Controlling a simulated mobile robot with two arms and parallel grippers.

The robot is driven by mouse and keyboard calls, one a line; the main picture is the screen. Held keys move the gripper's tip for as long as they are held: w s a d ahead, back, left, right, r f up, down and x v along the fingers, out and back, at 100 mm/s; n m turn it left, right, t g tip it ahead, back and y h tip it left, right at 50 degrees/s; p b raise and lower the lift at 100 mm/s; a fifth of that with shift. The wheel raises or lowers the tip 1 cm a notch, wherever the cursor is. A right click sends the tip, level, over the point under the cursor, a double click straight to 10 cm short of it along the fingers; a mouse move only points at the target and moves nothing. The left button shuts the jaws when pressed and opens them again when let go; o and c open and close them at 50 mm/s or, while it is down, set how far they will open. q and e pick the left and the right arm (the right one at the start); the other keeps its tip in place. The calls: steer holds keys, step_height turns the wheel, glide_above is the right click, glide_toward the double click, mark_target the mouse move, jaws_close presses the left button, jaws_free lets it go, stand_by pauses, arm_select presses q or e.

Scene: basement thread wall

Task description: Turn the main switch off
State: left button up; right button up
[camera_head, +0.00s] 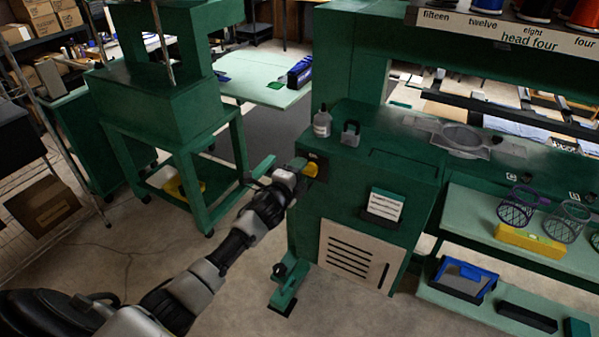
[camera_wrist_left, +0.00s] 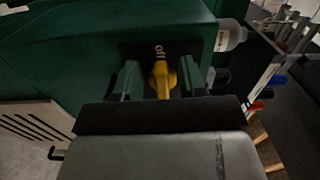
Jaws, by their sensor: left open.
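The main switch is a yellow rotary handle (camera_head: 311,169) on a dark plate on the end of the green machine. In the left wrist view the yellow handle (camera_wrist_left: 162,80) points roughly along the gripper's axis, with a small white marking on the plate (camera_wrist_left: 160,50) beyond it. My left gripper (camera_head: 295,166) is right at the switch. In the wrist view its two fingers stand open on either side of the handle (camera_wrist_left: 158,76), with visible gaps; I cannot tell any contact. My right gripper is not in view.
A bottle (camera_head: 321,124) and a padlock-shaped grey object (camera_head: 350,133) stand on the machine top above the switch. A vented beige panel (camera_head: 350,262) and a card holder (camera_head: 383,206) are on its front. Open concrete floor (camera_head: 120,235) lies to the left.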

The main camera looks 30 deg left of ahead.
arm_select(q)
steer(key=shift+s+a, duration=0.1)
steer(key=shift+a, duration=0.05)
steer(key=s+b, duration=0.1)
steer(key=s, duration=0.9)
steer(key=shift+s, duration=0.35)
steer(key=s+f+n+g, duration=0.3)
steer(key=s+f, duration=0.2)
steer(key=f, duration=0.6)
steer(key=s+d+f+n+g+y, duration=0.1)
steer(key=s+f+n+g, duration=0.3)
steer(key=f, duration=0.8)
steer(key=s+f+n+g, duration=0.2)
steer(key=s+f, duration=0.4)
steer(key=f, duration=0.5)
steer(key=s+d+f+n+g, duration=0.2)
steer(key=s+f, duration=0.3)
steer(key=s, duration=0.5)
steer(key=s+d+f+n+g, duration=0.2)
steer(key=s+f, duration=0.4)
steer(key=s, duration=0.4)
steer(key=s+d+f+n+g+h, duration=0.1)
steer(key=s+d+f+g, duration=0.3)
steer(key=s, duration=0.7)
steer(key=shift+d+f+n, duration=0.15)
steer(key=shift+f+n, duration=0.55)
steer(key=shift+f, duration=0.25)
